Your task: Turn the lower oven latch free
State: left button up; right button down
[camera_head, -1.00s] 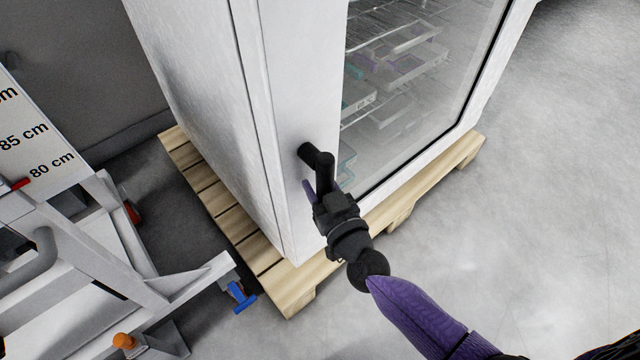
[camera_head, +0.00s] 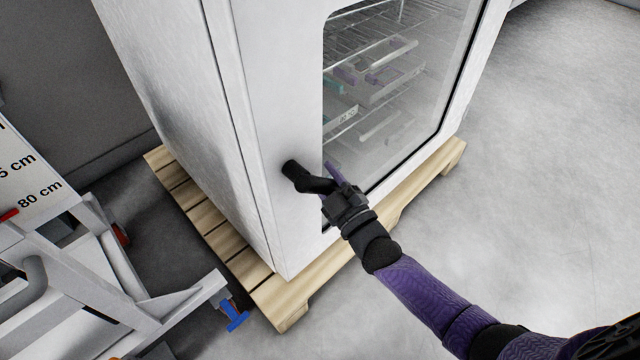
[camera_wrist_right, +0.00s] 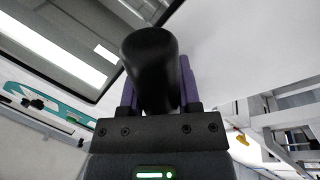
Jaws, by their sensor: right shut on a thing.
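The lower oven latch (camera_head: 308,181) is a black lever on the white door frame, near the door's lower left corner. In the head view its handle slants down to the right from the round pivot. My right gripper (camera_head: 332,187) is shut on the free end of the handle. In the right wrist view the black latch handle (camera_wrist_right: 153,70) stands between the two purple fingers of my right gripper (camera_wrist_right: 156,88). The oven door (camera_head: 290,125) looks closed. My left gripper is not in view.
The oven stands on a wooden pallet (camera_head: 235,262). Trays on wire racks (camera_head: 375,75) show behind the glass. A white wheeled frame (camera_head: 120,270) with a height scale and a blue caster pedal stands at the left. Grey floor (camera_head: 540,150) is open at the right.

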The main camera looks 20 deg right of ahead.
jog(key=shift+w+d+r+n+y+p, duration=0.1)
jog(key=shift+d+r+n+y+p, duration=0.5)
jog(key=shift+n, duration=1.35)
jog(key=shift+w+r+n+y+p, duration=0.15)
jog(key=shift+r+n+y, duration=0.6)
jog(key=shift+r+n, duration=0.85)
jog(key=shift+w+d+r+n+y+p, duration=0.1)
jog(key=shift+d+r+n+y+p, duration=0.4)
jog(key=shift+n, duration=1.75)
jog(key=shift+a+r, duration=0.1)
jog(key=shift+a, duration=0.1)
jog(key=c, duration=0.6)
grip_release()
